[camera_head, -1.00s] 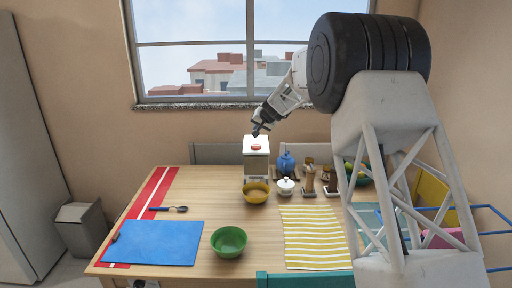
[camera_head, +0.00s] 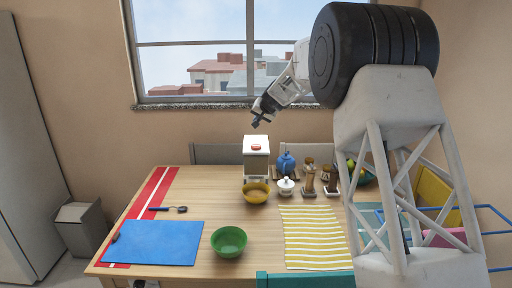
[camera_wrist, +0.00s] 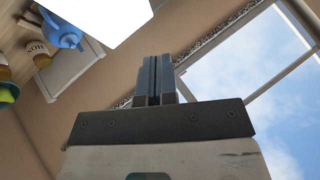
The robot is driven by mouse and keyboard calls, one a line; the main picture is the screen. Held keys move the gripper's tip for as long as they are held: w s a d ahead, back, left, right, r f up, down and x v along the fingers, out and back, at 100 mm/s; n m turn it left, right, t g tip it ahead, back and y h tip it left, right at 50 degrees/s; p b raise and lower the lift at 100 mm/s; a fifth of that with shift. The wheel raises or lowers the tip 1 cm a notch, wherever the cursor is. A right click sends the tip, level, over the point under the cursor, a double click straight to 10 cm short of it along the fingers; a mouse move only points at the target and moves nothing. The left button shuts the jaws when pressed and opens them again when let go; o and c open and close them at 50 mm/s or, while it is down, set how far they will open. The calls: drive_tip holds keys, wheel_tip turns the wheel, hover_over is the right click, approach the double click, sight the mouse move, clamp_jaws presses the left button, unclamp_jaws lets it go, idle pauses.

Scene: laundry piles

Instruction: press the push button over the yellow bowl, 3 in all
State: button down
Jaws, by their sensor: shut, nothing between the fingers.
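The red push button (camera_head: 256,147) sits on top of a white box-shaped dispenser (camera_head: 256,166) at the back of the table. The yellow bowl (camera_head: 256,196) stands in front of the dispenser's foot; its contents are too small to tell. My gripper (camera_head: 256,123) is above the button, with a clear gap between them. In the wrist view my gripper (camera_wrist: 155,62) is shut and empty. A bright white surface (camera_wrist: 108,14), seemingly the dispenser, fills the top of that view; the button does not show there.
A blue teapot (camera_head: 286,163), a white lidded pot (camera_head: 286,186) and several jars stand right of the dispenser. A green bowl (camera_head: 229,241), a blue mat (camera_head: 160,243) and a striped cloth (camera_head: 314,238) lie nearer. The window (camera_head: 225,50) is behind my arm.

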sight(257, 145)
drive_tip(key=shift+f, duration=0.1)
drive_tip(key=shift+f, duration=4.3)
drive_tip(key=shift+f, duration=1.2)
idle(0.7)
drive_tip(key=shift+r, duration=1.2)
drive_tip(key=shift+r, duration=0.15)
